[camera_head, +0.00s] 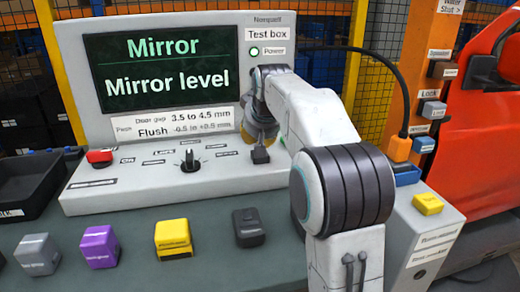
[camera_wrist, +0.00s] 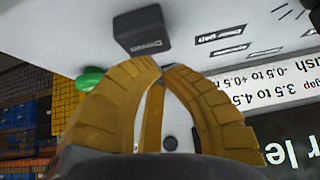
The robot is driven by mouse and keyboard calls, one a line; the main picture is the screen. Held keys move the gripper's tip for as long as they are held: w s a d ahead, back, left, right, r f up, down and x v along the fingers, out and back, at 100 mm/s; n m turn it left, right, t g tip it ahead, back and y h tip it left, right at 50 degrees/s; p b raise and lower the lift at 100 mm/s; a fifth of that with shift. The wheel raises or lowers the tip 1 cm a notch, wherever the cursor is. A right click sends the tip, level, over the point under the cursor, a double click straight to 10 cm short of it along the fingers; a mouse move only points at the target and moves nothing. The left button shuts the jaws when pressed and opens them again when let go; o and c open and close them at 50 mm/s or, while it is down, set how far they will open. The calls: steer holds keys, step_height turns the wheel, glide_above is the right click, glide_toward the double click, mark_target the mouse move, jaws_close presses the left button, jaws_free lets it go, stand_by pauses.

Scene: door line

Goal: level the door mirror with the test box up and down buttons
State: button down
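The grey test box (camera_head: 150,190) stands on the bench with its screen (camera_head: 165,70) reading "Mirror" and "Mirror level". My gripper (camera_head: 262,128) is in front of the box's right part, just above a small black button block (camera_head: 261,155). In the wrist view, the yellow fingers (camera_wrist: 162,68) curve together with their tips meeting, and nothing shows between them. The black block (camera_wrist: 142,34) is just beyond the tips, apart in the picture; its label is too small to read surely. I cannot tell which button is up or down.
A green button (camera_wrist: 91,79) lies beside the black block. A dark knob (camera_head: 190,160) and red button (camera_head: 100,156) sit further left on the box. Grey, purple (camera_head: 99,247), yellow (camera_head: 173,240) and black blocks line the bench front. A red door (camera_head: 485,140) stands right.

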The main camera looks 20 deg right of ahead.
steer(key=shift+r, duration=0.15)
step_height(320, 180, up, 5)
steer(key=p, duration=0.5)
stand_by(0.3)
step_height(320, 180, up, 9)
steer(key=p, duration=0.9)
steer(key=shift+r+p, duration=0.2)
steer(key=shift+p, duration=0.1)
stand_by(0.5)
